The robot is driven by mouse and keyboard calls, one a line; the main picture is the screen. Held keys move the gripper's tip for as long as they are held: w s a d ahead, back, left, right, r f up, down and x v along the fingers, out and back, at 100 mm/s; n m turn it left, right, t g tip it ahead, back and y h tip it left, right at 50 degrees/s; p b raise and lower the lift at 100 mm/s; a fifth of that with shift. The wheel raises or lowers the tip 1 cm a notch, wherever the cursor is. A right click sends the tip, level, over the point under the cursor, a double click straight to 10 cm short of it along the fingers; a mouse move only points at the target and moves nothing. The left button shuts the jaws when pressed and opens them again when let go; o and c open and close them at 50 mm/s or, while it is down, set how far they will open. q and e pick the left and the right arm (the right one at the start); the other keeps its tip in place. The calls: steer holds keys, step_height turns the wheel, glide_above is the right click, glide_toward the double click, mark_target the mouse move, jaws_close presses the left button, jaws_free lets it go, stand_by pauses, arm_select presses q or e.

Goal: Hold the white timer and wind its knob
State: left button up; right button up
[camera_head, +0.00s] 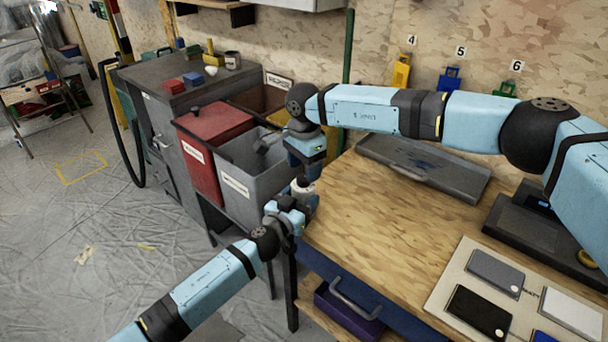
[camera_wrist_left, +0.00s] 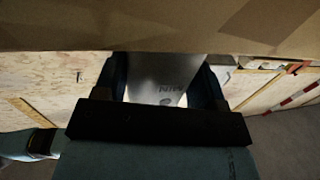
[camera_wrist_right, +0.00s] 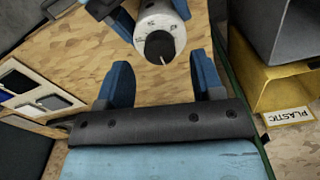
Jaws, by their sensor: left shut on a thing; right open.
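The white timer (camera_head: 304,187) sits at the workbench's left edge, partly hidden between my arms. In the right wrist view the timer (camera_wrist_right: 176,22) shows its round end with dark marks and a black knob (camera_wrist_right: 159,47). My left gripper (camera_head: 288,210) is shut on the timer; in the left wrist view a pale surface with lettering (camera_wrist_left: 165,85) lies between its fingers. My right gripper (camera_head: 303,172) is above the timer. In the right wrist view its blue fingers (camera_wrist_right: 162,75) are open and apart, with the knob beyond and between them, not gripped.
The wooden workbench (camera_head: 370,220) has bare room in its middle. A grey tray (camera_head: 440,178) lies at the back, and a board with flat boxes (camera_head: 455,280) at the front right. Red (camera_head: 215,125) and grey (camera_head: 245,180) bins stand left. A yellow bin (camera_wrist_right: 285,85) shows in the right wrist view.

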mark_target(304, 180)
steer(key=shift+f, duration=1.45)
steer(key=shift+c, duration=0.4)
steer(key=c, duration=0.9)
steer(key=shift+o, duration=0.2)
steer(key=shift+m, duration=0.3)
steer(key=m, duration=0.5)
steer(key=shift+m, duration=0.3)
steer(key=m, duration=0.5)
steer(key=shift+m, duration=0.3)
